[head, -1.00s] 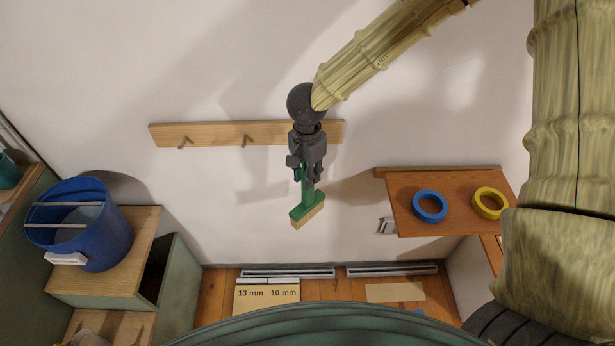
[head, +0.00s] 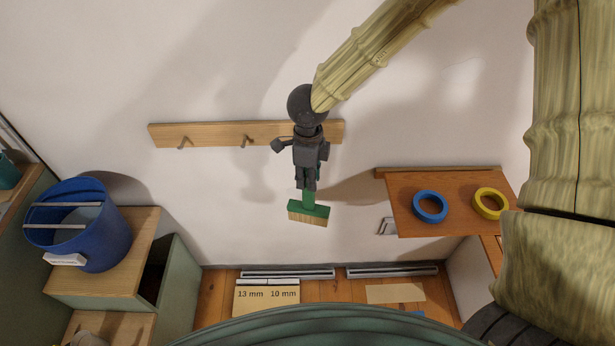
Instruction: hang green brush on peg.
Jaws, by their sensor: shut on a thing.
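The green brush (head: 309,208) hangs below my gripper (head: 307,184), bristles down, its green head seen broadside. My gripper is shut on its handle, most of which the fingers hide. The wooden peg rail (head: 215,133) runs along the white wall. Two pegs show, a left peg (head: 184,142) and a middle peg (head: 247,140); both are bare. My gripper and wrist are in front of the rail's right part and hide whatever is there. The brush is below the rail's height in the picture and apart from both visible pegs.
A blue bucket (head: 105,235) stands on a wooden-topped cabinet (head: 142,228) at the left. A wooden shelf (head: 458,222) at the right bears a blue tape roll (head: 430,206) and a yellow tape roll (head: 490,203). The wall between them is clear.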

